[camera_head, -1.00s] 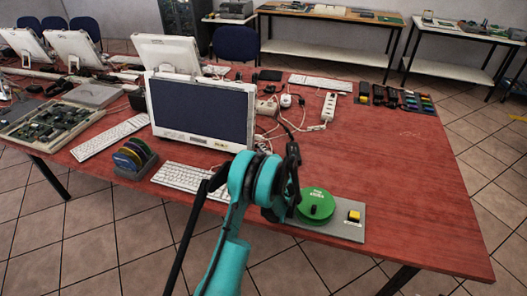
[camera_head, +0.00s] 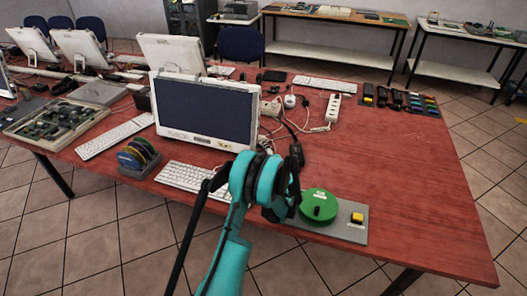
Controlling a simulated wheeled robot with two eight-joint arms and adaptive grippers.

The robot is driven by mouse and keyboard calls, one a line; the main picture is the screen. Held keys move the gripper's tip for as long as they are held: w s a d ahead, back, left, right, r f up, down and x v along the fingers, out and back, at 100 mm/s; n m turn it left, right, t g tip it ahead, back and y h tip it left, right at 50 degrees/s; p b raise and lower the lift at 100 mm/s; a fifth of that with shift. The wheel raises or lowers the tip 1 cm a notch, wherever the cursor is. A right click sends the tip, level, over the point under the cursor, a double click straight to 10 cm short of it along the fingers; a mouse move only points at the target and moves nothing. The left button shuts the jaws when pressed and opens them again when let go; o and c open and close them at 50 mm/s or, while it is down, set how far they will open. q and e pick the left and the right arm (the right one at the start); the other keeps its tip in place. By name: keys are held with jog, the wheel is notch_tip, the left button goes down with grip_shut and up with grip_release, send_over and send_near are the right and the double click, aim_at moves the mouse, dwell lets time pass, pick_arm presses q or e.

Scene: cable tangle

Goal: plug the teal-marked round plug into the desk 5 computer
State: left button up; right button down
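My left arm, teal and black, reaches in from the bottom centre over the red table's front edge. My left gripper (camera_head: 296,178) is dark and sits beside the green round dial. Its fingers are small and partly hidden by the arm, so I cannot tell whether they are open. My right gripper is out of view. A white computer with a dark screen (camera_head: 206,110) stands at the table's middle; I cannot read which desk number it is. Cables (camera_head: 291,131) lie tangled behind and right of it. I cannot make out a teal-marked round plug.
A green dial (camera_head: 319,203) and a yellow button (camera_head: 357,217) sit on a grey plate at the front edge. A white power strip (camera_head: 333,107) and coloured blocks (camera_head: 425,100) lie farther back. The table's right side (camera_head: 420,190) is clear.

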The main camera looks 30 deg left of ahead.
pick_arm(q)
jog(key=v, duration=1.2)
jog(key=shift+s+r+m, duration=0.15)
jog(key=shift+r+m, duration=0.25)
jog(key=s+d+r+m+g+h, duration=0.2)
jog(key=s+d+r+m+h, duration=0.45)
jog(key=s+m, duration=0.4)
jog(key=s+d+m+h, duration=0.3)
jog(key=s+d+m, duration=0.3)
jog(key=s+m, duration=0.1)
jog(key=s+d+r+m+h, duration=0.1)
jog(key=s+d+m+h, duration=0.2)
jog(key=s+d+m, duration=0.4)
jog(key=s+m, duration=0.1)
jog(key=s, duration=0.2)
jog(key=shift+s+r+g, duration=0.25)
jog(key=shift+r+g, duration=0.05)
